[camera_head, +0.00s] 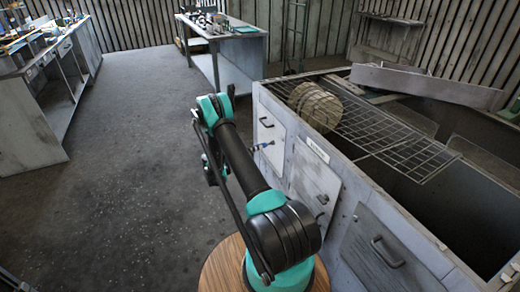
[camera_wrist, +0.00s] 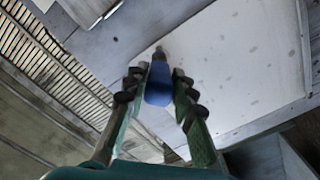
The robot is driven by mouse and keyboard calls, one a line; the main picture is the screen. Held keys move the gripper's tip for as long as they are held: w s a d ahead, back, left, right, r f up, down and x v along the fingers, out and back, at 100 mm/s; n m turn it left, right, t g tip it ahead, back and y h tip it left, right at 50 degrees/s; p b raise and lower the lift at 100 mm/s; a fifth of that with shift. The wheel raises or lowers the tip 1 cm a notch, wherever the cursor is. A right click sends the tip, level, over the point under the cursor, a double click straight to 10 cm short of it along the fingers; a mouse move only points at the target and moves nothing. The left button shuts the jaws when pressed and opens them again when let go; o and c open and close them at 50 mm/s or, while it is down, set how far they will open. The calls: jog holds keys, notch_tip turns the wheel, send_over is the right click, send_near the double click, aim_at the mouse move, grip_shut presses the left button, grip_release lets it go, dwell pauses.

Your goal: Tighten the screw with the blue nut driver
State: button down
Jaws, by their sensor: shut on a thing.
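The blue nut driver (camera_wrist: 158,92) is between the two fingers of my gripper (camera_wrist: 158,74) in the wrist view, and the gripper is shut on its handle. Its dark shaft points away from me toward a pale panel (camera_wrist: 225,60). In the head view, the nut driver (camera_head: 257,147) sticks out toward the front of the grey cabinet (camera_head: 271,135), near its left door. I cannot tell whether its tip touches the panel. The screw cannot be made out; the driver's tip or the low detail may hide it. In the head view, my gripper's fingers are not clear.
A wire rack (camera_head: 385,135) with a round ribbed drum (camera_head: 316,106) lies on the cabinet's open top. Drawer handles (camera_head: 386,252) stick out of its front. A workbench (camera_head: 228,48) stands behind, another (camera_head: 45,90) at left. The floor between is clear.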

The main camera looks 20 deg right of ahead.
jog(key=a, duration=0.7)
jog(key=shift+a, duration=0.2)
jog(key=shift+s, duration=0.1)
